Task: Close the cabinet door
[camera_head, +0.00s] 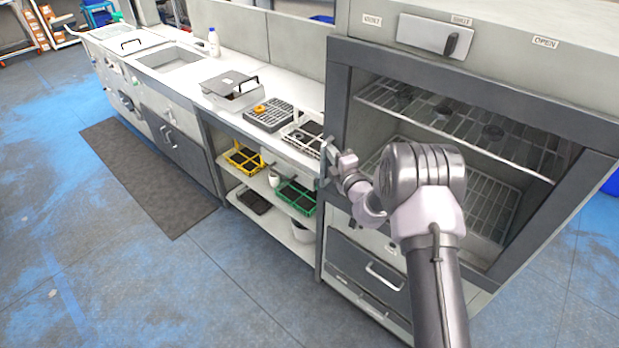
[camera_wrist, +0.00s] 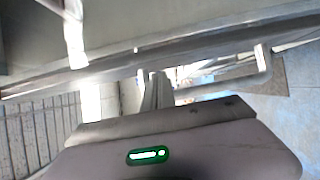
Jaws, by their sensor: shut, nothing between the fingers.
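The cabinet (camera_head: 347,75) is the tall grey unit at right in the head view, with a dark frame around a large front opening. Wire shelves (camera_head: 455,125) show inside it; I cannot tell whether glass covers the opening or where the door stands. My gripper (camera_head: 325,165) is at the cabinet's left front edge, its fingers shut and empty. In the wrist view, the fingers (camera_wrist: 157,90) point at a long pale edge, with a bracket-shaped handle (camera_wrist: 264,62) to their right. Contact cannot be told. My arm hides part of the cabinet's lower front.
A drawer (camera_head: 380,275) with a bar handle is below the opening. A counter left of the cabinet holds a dark rack (camera_head: 268,115) and a white basket (camera_head: 303,135). Yellow (camera_head: 243,160) and green (camera_head: 296,197) trays sit on shelves below. The floor in front is clear around a dark mat (camera_head: 150,180).

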